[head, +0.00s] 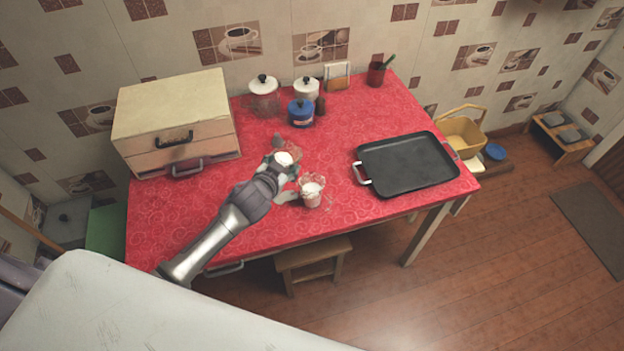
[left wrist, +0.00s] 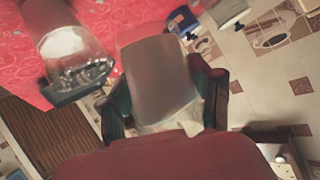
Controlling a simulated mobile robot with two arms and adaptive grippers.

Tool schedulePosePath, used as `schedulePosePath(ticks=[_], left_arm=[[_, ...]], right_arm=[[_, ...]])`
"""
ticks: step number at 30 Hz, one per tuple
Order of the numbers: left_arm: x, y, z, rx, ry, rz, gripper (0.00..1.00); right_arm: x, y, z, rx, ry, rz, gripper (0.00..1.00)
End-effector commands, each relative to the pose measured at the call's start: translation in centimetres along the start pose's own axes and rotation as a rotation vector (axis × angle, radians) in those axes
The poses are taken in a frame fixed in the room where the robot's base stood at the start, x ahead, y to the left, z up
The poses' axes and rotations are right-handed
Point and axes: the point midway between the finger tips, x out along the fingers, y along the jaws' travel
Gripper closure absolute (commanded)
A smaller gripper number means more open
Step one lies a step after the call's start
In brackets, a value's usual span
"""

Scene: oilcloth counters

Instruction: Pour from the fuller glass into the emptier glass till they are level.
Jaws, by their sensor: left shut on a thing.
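A glass with white contents (head: 312,192) stands on the red table near its front edge, just right of my left gripper (head: 288,178). In the left wrist view my left gripper (left wrist: 165,105) is shut on another glass (left wrist: 155,75), which fills the space between the fingers. That held glass looks greyish and cloudy, and its fill level cannot be read. My right gripper is not in view.
A black tray (head: 408,163) lies on the right of the table (head: 240,225). A drawer box (head: 175,120) stands at the left. White-lidded jars (head: 306,90), a blue jar (head: 301,112) and a red cup (head: 376,74) stand at the back. The front left is clear.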

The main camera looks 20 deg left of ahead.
Motion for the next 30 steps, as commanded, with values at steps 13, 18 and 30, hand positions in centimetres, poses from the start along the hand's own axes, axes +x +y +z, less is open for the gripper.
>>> schedulePosePath(ticks=[13,18,30], left_arm=[[0.42,0.10,1.03,-0.048,0.014,0.022,0.91],[0.42,0.11,1.02,-0.048,0.014,0.022,0.91],[0.43,0.12,1.00,-0.047,0.014,0.022,0.91]], right_arm=[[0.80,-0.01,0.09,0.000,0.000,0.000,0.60],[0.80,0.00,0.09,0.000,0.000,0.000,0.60],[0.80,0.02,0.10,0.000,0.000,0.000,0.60]])
